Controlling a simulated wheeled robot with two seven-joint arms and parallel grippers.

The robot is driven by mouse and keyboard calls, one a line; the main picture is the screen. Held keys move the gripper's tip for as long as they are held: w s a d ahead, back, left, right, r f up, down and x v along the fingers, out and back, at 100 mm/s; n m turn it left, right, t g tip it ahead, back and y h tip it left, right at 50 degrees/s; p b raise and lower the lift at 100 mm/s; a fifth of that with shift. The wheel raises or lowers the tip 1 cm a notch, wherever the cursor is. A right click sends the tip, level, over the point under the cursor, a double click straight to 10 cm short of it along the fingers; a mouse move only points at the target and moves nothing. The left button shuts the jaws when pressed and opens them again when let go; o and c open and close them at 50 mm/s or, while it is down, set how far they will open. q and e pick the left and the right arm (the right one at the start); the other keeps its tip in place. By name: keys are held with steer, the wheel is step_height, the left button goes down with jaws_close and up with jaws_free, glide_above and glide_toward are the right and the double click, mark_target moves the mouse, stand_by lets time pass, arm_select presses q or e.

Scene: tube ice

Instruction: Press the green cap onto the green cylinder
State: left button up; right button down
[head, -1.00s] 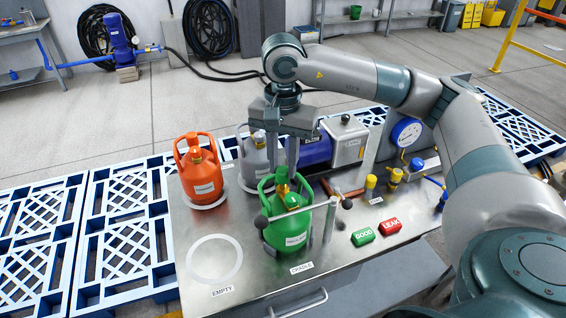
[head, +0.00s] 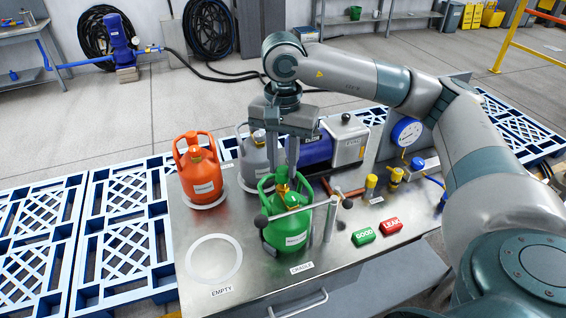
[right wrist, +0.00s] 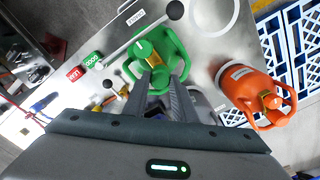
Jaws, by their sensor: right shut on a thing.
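The green cylinder (head: 288,236) stands upright in the cradle near the front of the metal bench. Its collar handle rings a brass valve (head: 292,199); the cylinder (right wrist: 183,38) also shows in the right wrist view. My right gripper (head: 292,168) points down over the cylinder's top. In the right wrist view its fingers (right wrist: 161,78) come together at the valve, inside the collar. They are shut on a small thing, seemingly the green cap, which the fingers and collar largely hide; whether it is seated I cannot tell. My left gripper is out of view.
An orange cylinder (head: 201,172) and a grey cylinder (head: 258,158) stand behind left. The ring marked EMPTY (head: 213,259) is bare. The GOOD button (head: 364,237), LEAK button (head: 391,225) and a blue gauge (head: 407,132) are at the right.

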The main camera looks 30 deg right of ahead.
steer(key=shift+f+b, duration=0.95)
steer(key=shift+b, duration=0.6)
stand_by(1.5)
stand_by(0.4)
steer(key=c, duration=1.4)
jaws_free()
steer(key=shift+r, duration=0.1)
steer(key=shift+r, duration=0.45)
step_height(320, 180, up, 5)
steer(key=shift+b, duration=0.95)
steer(key=shift+r, duration=5.7)
